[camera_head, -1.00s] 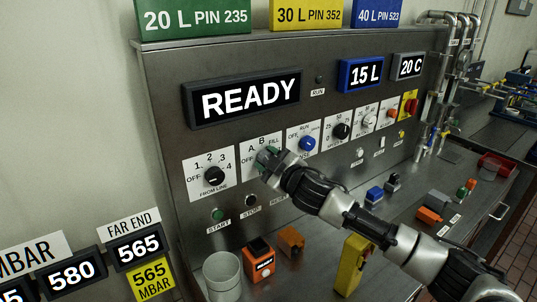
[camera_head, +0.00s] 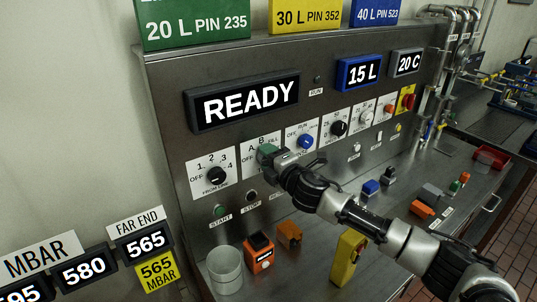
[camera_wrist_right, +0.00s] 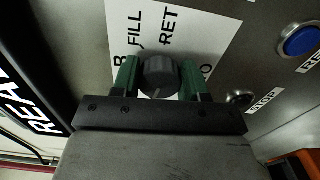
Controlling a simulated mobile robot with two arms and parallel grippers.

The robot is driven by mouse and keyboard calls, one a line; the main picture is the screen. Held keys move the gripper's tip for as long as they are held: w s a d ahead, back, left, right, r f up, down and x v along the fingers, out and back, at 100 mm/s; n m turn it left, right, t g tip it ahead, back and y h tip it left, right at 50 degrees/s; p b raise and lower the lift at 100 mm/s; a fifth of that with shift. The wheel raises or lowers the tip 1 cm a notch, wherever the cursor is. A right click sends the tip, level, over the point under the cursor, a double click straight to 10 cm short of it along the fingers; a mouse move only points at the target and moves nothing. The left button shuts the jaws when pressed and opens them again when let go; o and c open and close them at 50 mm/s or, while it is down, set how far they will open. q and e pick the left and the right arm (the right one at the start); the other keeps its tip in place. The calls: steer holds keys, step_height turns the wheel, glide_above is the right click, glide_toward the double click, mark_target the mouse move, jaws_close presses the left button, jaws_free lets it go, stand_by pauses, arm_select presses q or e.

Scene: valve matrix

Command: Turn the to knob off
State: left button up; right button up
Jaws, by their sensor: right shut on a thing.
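The "to" knob is a dark grey round knob (camera_wrist_right: 160,76) on a white plate (camera_wrist_right: 195,38) with B, FILL and RET in the right wrist view. A pale mark on the knob points to the bottom of that picture, away from FILL and RET. My right gripper (camera_wrist_right: 160,80) has its green fingers on both sides of the knob and is shut on it. In the head view my right gripper (camera_head: 268,154) covers the knob, while OFF, A, B and FILL show around it. My left gripper is not in view.
The "from line" knob (camera_head: 215,175) is left of the gripper and a blue knob (camera_head: 306,141) is right of it. Start (camera_head: 219,210) and stop (camera_head: 251,197) buttons sit below. A READY display (camera_head: 246,100) hangs above. A cup (camera_head: 225,270) and several small boxes stand on the bench.

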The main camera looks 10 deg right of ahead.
steer(key=shift+n+p, duration=0.3)
steer(key=shift+n, duration=0.5)
steer(key=o, duration=0.9)
steer(key=b+v, duration=0.2)
steer(key=v, duration=0.8)
steer(key=shift+s+d+b, duration=0.15)
steer(key=shift+s+b, duration=0.2)
